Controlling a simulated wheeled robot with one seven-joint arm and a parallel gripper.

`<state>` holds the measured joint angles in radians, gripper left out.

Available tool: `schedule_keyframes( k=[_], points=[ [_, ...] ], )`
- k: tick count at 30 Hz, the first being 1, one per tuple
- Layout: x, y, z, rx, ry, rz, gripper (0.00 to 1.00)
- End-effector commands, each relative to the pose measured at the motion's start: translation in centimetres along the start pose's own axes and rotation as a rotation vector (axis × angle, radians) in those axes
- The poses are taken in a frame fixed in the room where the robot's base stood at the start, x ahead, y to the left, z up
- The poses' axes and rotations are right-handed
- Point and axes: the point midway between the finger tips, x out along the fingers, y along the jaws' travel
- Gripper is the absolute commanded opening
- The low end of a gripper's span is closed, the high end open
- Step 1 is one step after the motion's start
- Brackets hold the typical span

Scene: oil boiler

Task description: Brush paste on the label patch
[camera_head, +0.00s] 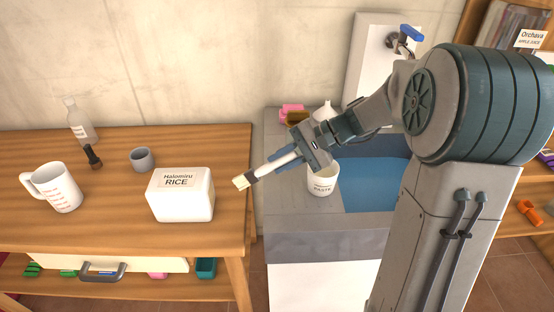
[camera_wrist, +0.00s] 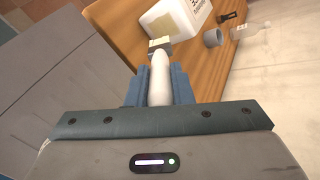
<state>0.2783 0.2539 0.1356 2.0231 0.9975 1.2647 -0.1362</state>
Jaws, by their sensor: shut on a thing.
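My gripper (camera_head: 312,151) is shut on a brush (camera_head: 272,168) with a white handle. The brush points left, and its pale bristle tip is by the right edge of the table. In the wrist view the brush (camera_wrist: 160,78) extends forward from between the blue fingers. A white container (camera_head: 180,200) labelled "Halomiru RICE" stands on the table, left of the brush tip and apart from it in the head view. A white paste pot (camera_head: 322,184) stands below my gripper on the sink counter.
The wooden table (camera_head: 110,225) also holds a white measuring jug (camera_head: 55,188), a grey cup (camera_head: 142,159), a dark small brush-like item (camera_head: 93,156) and a clear bottle (camera_head: 79,122). A blue sink basin (camera_head: 372,183) lies behind my arm.

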Motion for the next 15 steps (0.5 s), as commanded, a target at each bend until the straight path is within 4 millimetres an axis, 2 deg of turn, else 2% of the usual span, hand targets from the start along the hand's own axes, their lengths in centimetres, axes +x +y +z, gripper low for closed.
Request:
schedule_keyframes(
  k=[8, 15],
  points=[
    [-0.3, 0.1, -0.1, 0.001, 0.001, -0.001, 0.0],
    [-2.0, 1.1, -0.7, 0.001, 0.001, 0.0, 0.0]
  ],
)
